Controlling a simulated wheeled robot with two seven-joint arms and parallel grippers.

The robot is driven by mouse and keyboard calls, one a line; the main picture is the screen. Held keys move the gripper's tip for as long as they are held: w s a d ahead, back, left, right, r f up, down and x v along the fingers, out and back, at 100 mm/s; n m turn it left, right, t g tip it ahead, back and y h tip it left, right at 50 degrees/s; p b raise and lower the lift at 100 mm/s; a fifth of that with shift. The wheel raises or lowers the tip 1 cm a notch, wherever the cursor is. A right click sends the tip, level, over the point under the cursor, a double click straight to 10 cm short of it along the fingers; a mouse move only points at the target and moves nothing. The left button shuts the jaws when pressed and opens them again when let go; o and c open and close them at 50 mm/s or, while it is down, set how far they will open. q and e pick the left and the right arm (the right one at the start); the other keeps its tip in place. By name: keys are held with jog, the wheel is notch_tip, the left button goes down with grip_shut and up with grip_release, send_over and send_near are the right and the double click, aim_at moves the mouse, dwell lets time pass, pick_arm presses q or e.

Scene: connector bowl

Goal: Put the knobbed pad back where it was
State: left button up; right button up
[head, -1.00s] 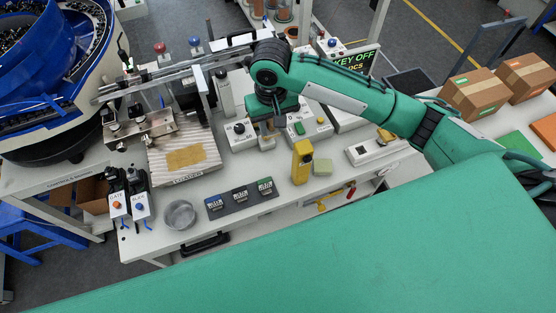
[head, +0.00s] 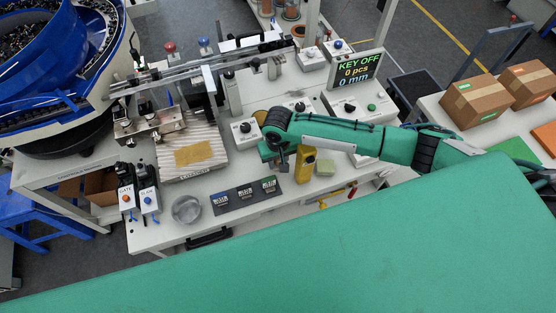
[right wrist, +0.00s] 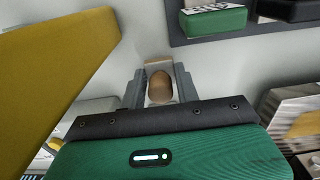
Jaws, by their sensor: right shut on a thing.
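My right gripper (head: 283,165) is over the front part of the white table, just left of the upright yellow device (head: 306,163). In the right wrist view its grey fingers (right wrist: 159,90) are shut on the knobbed pad (right wrist: 159,84). The pad's rounded brown knob sits between the fingers, with a paler tan edge beyond it. In the head view the pad is too small and covered to make out. Whether it touches the table I cannot tell. My left gripper is not in view.
A dark tray (head: 231,203) with several labelled blocks lies to the left of the gripper; its green block (right wrist: 215,20) shows in the wrist view. A round metal dish (head: 186,209) stands further left.

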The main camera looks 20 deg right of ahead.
jog(key=shift+f, duration=0.5)
jog(key=shift+f, duration=0.1)
jog(key=o, duration=0.9)
notch_tip(320, 180, up, 11)
jog(key=b, duration=0.2)
jog(key=shift+b, duration=0.3)
jog(key=shift+r, duration=0.7)
jog(key=shift+f, duration=0.1)
